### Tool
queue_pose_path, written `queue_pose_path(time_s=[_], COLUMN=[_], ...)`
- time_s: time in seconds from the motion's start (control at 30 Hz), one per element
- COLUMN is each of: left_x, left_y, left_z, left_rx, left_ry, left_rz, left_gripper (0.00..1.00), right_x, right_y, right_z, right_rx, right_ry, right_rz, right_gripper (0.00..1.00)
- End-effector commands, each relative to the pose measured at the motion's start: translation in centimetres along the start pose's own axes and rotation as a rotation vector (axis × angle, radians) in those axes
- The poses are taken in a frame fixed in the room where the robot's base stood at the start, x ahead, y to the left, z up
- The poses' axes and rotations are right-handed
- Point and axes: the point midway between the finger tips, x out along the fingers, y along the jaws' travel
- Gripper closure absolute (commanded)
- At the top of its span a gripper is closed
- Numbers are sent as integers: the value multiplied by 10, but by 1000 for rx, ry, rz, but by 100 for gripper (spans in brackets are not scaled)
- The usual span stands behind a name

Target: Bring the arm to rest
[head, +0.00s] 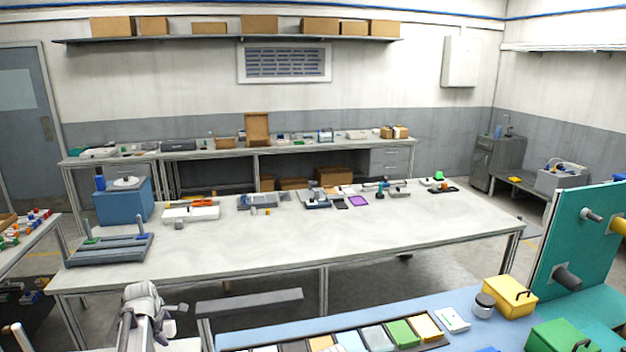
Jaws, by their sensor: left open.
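My left gripper (172,322) is at the bottom left of the head view, small and pale grey. It is open, with nothing seen between its fingers. It is in front of the near edge of the long pale table (350,240) and apart from the things on it. My right gripper is not in view. A grey base with upright posts (108,250) stands on the left end of the table. I cannot make out any film reel for certain.
A blue bench with a row of coloured panels (404,333), a yellow box (510,296) and a dark-lidded jar (484,305) lies at the bottom right. A teal board with pegs (580,240) rises at the right. The table's middle is clear.

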Motion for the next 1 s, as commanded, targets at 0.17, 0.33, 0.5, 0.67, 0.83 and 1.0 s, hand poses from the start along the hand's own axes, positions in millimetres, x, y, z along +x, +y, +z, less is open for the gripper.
queue_pose_path(time_s=[0.17, 0.33, 0.5, 0.67, 0.83, 1.0], left_x=[0, 2, -8, -27, -38, -43], left_y=[10, 12, 13, 19, 24, 27], left_z=[0, -1, 0, 0, 0, 0], left_rx=[1, 0, -1, -1, -1, -1], left_ry=[0, 0, 2, 1, 1, 1], left_rz=[-166, -322, -448, -443, -441, -440], left_gripper=[15, 15, 15, 15, 15, 15], right_x=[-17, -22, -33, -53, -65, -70], right_y=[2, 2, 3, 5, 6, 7], right_z=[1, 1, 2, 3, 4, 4], right_rx=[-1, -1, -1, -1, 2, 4], right_ry=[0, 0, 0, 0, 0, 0], right_rz=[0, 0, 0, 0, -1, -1], right_gripper=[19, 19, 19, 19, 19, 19])
